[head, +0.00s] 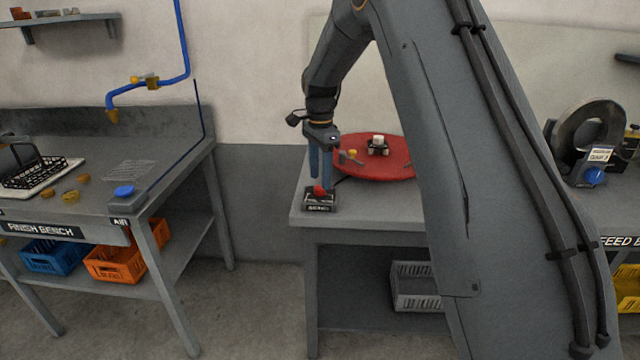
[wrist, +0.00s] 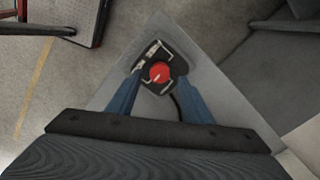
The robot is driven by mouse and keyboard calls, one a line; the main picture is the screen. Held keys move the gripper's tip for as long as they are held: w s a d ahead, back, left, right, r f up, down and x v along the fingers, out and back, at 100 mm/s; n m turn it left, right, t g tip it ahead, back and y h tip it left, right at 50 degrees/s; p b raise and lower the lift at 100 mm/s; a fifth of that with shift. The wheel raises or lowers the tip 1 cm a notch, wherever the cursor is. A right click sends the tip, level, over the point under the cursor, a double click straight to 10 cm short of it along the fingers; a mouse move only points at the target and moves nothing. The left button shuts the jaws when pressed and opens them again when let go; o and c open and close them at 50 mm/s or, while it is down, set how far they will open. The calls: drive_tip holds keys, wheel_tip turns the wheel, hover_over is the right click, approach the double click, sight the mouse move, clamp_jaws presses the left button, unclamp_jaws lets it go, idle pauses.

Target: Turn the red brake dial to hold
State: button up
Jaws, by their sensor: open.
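The red brake dial (wrist: 159,72) sits on a small dark box (wrist: 149,87) at the corner of the middle table. In the head view the dial (head: 319,190) shows as a small red knob partly hidden by my fingers, above a labelled front plate (head: 318,208). My gripper (head: 320,180) points straight down over the box. In the wrist view its two blue fingers (wrist: 158,84) stand apart, one on each side of the dial. I cannot tell whether they touch it. The dial's pointer and markings are too small to read.
A red round turntable (head: 375,165) with small parts on it lies just behind the box on the grey table (head: 375,213). The finish bench (head: 90,213) stands left across a floor gap. A coil stand (head: 590,150) with a blue knob is at right.

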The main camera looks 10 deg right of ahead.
sight(320, 187)
drive_tip(key=shift+r+b, duration=0.45)
drive_tip(key=shift+r, duration=1.95)
